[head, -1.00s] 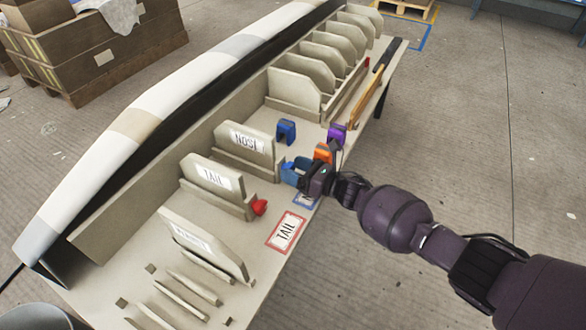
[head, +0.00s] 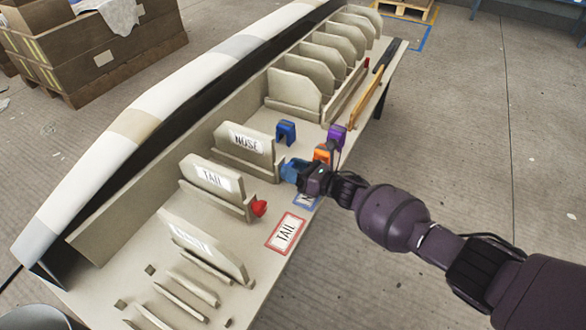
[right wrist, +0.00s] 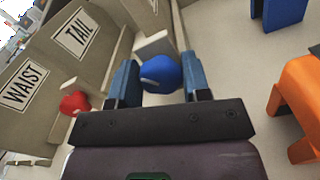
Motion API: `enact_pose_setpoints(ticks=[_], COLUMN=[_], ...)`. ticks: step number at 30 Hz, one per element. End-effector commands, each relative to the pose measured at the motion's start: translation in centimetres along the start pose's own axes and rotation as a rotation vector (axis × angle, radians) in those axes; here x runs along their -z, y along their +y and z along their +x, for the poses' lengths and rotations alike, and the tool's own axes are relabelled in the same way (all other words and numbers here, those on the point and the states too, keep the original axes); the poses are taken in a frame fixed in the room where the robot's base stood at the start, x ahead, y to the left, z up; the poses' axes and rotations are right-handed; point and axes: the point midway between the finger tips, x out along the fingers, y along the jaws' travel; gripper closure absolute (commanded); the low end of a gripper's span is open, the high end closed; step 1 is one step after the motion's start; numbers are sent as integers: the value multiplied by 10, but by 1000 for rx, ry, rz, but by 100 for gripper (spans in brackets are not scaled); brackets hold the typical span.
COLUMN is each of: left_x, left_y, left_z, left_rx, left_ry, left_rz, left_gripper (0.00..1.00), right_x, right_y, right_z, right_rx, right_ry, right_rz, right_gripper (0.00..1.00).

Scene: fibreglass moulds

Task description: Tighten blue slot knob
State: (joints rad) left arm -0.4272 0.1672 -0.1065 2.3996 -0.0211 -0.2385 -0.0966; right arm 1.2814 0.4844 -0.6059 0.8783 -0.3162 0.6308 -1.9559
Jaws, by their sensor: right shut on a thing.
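The blue slot knob (right wrist: 160,73) sits between the two blue fingers of my right gripper (right wrist: 160,80) in the right wrist view, at the end of a pale slot board. The gripper is shut on it. In the head view my right gripper (head: 292,171) is at the front end of the slot holding the NOSE template (head: 246,148), and it hides the knob there. My left gripper is not in view.
A red knob (head: 259,208) is on the TAIL template's slot (head: 205,192). Blue (head: 286,131), orange (head: 322,154) and purple (head: 337,134) clamp-like pieces stand close beyond my gripper.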

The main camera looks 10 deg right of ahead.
Motion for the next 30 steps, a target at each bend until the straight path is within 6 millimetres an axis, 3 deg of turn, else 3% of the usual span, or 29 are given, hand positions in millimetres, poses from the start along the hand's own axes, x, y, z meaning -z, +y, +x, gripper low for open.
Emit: enact_pose_setpoints(ticks=[21, 30], left_x=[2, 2], left_y=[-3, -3], left_z=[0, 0], left_rx=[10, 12], left_ry=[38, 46], left_rz=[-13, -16], left_gripper=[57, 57], right_x=[3, 3], right_y=[-3, -3], right_z=[-1, -1], right_rx=[0, 1], right_ry=[2, 2], right_rz=[463, 574], right_gripper=[80, 80])
